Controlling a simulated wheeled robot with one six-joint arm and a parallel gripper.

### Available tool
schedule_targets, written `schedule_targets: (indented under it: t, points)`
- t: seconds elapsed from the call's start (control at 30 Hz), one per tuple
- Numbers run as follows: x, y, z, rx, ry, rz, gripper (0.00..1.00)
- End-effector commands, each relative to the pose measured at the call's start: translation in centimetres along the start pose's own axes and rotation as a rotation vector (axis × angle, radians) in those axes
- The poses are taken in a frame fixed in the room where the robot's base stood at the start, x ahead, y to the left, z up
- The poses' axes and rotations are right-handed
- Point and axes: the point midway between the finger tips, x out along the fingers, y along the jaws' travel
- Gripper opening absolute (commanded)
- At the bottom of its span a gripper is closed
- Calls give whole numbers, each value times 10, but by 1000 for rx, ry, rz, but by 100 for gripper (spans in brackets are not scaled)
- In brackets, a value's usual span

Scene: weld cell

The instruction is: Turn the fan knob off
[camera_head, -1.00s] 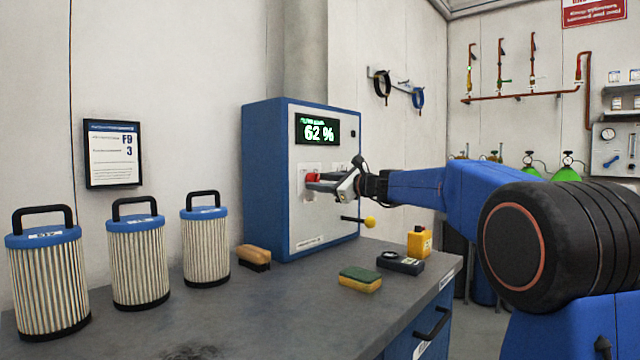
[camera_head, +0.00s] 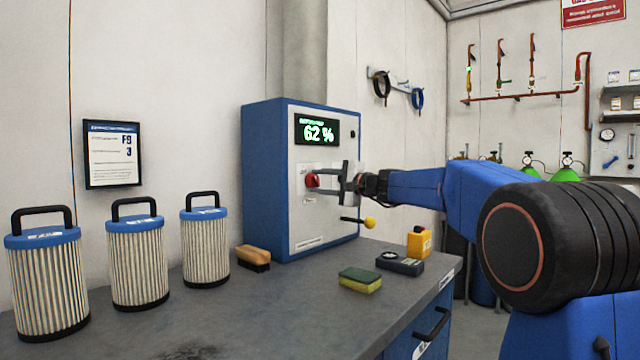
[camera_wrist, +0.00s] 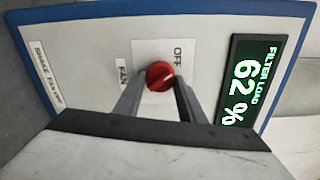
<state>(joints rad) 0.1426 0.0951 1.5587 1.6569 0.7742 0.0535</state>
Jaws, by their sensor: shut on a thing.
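The red fan knob (camera_head: 311,180) sits on the front of a blue and white control cabinet (camera_head: 255,180). In the wrist view the knob (camera_wrist: 159,75) has a pale mark on its face, between the labels FAN and OFF. My gripper (camera_head: 318,180) is at the knob, its fingers on either side. The wrist view shows the two grey fingers (camera_wrist: 158,92) shut around the knob. A green display (camera_head: 317,129) above the knob reads 62 %; the wrist view shows it as FILTER LOAD (camera_wrist: 247,85).
Below my gripper a lever with a yellow ball (camera_head: 369,222) sticks out of the cabinet. On the grey bench stand several pleated filters (camera_head: 137,262), a brush (camera_head: 253,257), a sponge (camera_head: 360,280), a dark meter (camera_head: 399,262) and a yellow box (camera_head: 419,242).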

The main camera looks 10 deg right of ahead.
Motion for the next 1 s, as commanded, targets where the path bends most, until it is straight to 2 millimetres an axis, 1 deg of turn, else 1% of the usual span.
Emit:
schedule_targets:
  t: [0.2, 0.4, 0.93, 0.97, 1.0]
  points:
    - [0, 1, 0, -113, -1, 2, 14]
    - [0, 1, 0, -169, -1, 3, 14]
    - [0, 2, 0, -189, -2, 4, 14]
    - [0, 2, 0, -189, -1, 4, 43]
    - [0, 2, 0, -189, -1, 3, 53]
